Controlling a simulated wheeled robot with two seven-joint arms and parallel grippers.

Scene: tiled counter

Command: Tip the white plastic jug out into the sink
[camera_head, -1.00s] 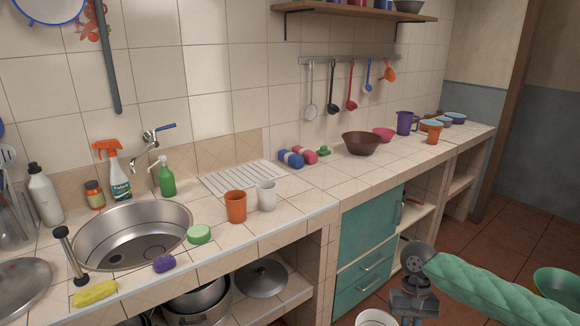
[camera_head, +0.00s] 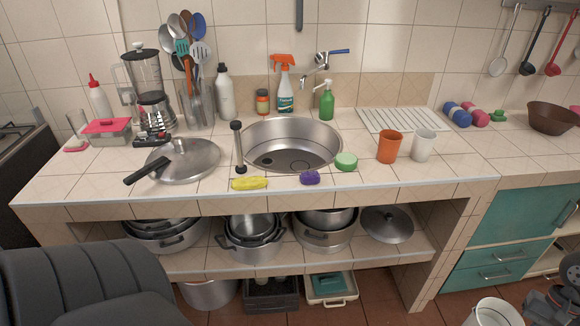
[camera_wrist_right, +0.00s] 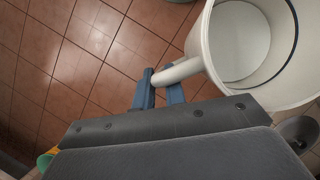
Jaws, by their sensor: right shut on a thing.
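The white plastic jug (camera_wrist_right: 221,72) fills the upper right of the right wrist view, and I look into its open mouth. The blue fingers of my right gripper (camera_wrist_right: 160,88) are shut on its handle (camera_wrist_right: 180,71). In the head view the jug (camera_head: 494,314) shows at the bottom right edge, below counter height, with my right gripper (camera_head: 550,306) beside it, partly cut off. The round steel sink (camera_head: 290,130) is set in the counter at the middle of the head view, clear of the jug. My left gripper is not in view.
An orange cup (camera_head: 390,147), a white cup (camera_head: 424,144) and a green sponge (camera_head: 346,161) stand right of the sink. The faucet (camera_head: 318,67) is behind it.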

